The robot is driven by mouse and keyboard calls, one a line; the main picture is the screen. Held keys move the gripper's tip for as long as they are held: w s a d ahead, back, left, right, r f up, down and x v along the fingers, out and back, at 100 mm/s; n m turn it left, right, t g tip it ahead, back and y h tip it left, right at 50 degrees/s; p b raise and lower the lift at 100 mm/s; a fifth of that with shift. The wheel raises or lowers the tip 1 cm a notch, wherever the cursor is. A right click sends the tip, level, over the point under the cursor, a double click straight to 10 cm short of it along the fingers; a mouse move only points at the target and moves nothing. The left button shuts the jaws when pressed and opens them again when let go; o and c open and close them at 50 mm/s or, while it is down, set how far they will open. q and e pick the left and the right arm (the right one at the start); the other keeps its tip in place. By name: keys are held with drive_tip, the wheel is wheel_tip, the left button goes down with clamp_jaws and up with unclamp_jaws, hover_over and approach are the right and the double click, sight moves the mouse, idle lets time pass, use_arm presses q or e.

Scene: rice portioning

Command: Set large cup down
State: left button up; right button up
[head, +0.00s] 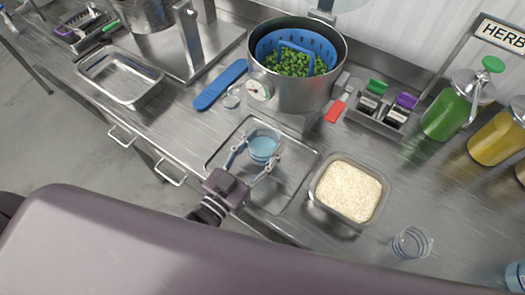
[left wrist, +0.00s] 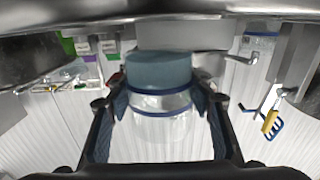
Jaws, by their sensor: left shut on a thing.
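My left gripper (head: 257,151) is shut on a clear cup with blue rings and a blue part (head: 264,147), gripping its sides. In the head view the cup is over the shallow metal tray (head: 292,183); I cannot tell whether its base touches it. In the left wrist view the same cup (left wrist: 160,115) sits between both fingers (left wrist: 160,104), blue part toward the top of the picture. My right gripper is not in view.
A rice pan (head: 318,198) stands right of the tray. A blue utensil (head: 220,85) and red piece (head: 335,112) lie nearby. Sauce bottles (head: 443,115) stand right.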

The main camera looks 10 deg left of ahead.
sight(270, 144)
use_arm(q)
drive_tip(key=shift+f, duration=1.65)
drive_tip(key=shift+f, duration=0.2)
drive_tip(key=o, duration=1.2)
drive_tip(key=shift+o, duration=0.2)
drive_tip(key=shift+r, duration=0.1)
